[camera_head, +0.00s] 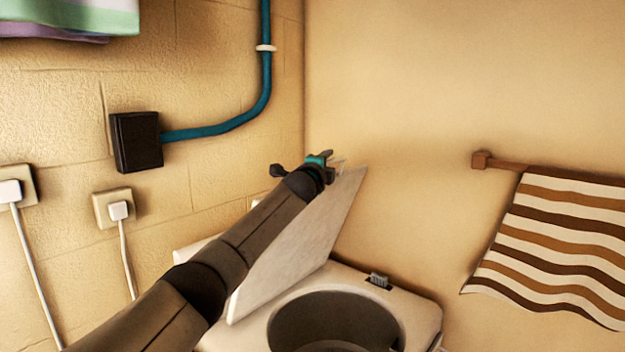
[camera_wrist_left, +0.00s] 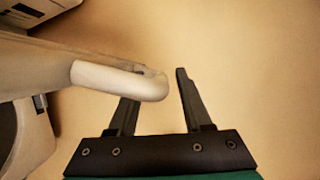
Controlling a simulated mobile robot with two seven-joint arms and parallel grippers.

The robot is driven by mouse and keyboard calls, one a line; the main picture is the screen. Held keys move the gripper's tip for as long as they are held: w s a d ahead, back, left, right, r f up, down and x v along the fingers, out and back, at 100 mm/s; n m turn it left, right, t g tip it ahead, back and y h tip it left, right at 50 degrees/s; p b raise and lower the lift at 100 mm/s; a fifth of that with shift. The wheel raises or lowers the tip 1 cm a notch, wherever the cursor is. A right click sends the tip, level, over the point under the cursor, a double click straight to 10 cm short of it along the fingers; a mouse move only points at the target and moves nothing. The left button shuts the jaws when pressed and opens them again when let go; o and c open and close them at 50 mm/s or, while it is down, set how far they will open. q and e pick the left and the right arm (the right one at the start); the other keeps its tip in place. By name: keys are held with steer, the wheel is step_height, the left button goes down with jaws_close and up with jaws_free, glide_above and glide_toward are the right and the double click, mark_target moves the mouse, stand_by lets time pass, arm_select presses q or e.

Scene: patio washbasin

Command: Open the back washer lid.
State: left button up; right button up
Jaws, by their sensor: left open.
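The washer lid (camera_head: 305,240) is a pale flat panel, raised and standing steeply tilted beside the round dark tub opening (camera_head: 335,325) of the white washer (camera_head: 418,312). My left arm reaches across in front of the lid. My left gripper (camera_head: 338,163) is at the lid's upper corner. In the left wrist view the gripper (camera_wrist_left: 160,74) has its two fingers apart. The rounded end of the lid (camera_wrist_left: 120,80) overlaps the left finger and hides part of it; whether they touch I cannot tell. My right gripper is not in view.
A black box (camera_head: 137,141) with a blue pipe (camera_head: 265,75) is on the left wall, above white plugs (camera_head: 118,210) and cords. A striped towel (camera_head: 555,245) hangs from a wooden rail at right. The wall above the washer is bare.

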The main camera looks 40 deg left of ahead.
arm_select(q)
steer(key=b+v, duration=0.4)
steer(key=v, duration=0.9)
steer(key=shift+s+d, duration=0.15)
steer(key=shift+s, duration=0.1)
stand_by(0.4)
